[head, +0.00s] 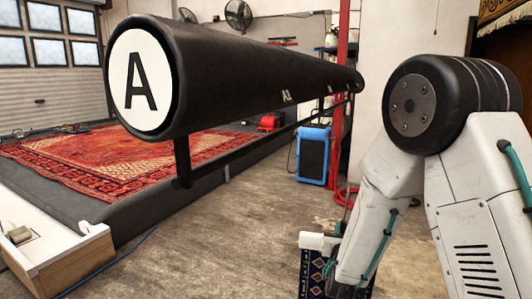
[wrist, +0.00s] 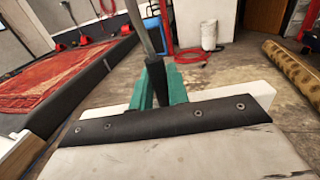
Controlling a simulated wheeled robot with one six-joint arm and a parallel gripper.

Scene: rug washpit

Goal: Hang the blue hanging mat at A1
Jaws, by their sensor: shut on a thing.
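The blue hanging mat (head: 312,272) shows at the bottom of the head view, dark blue with a pale pattern, hanging from a white top bar (head: 318,241). My arm covers part of it. In the wrist view, the green fingers of my gripper (wrist: 160,88) are shut at the white bar (wrist: 250,92), which extends to both sides. The mat's cloth cannot be made out there. The thick black pole A (head: 260,72) has a white end disc lettered A. The mark A1 (head: 286,96) is on its side. The mat is below the pole, apart from it.
A red patterned rug (head: 120,160) lies on a dark raised bed at the left. A blue box (head: 313,155) stands by a red post (head: 341,110). A rolled tan rug (wrist: 295,75) lies at the right. Open concrete floor (head: 220,240) shows in front of the pole.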

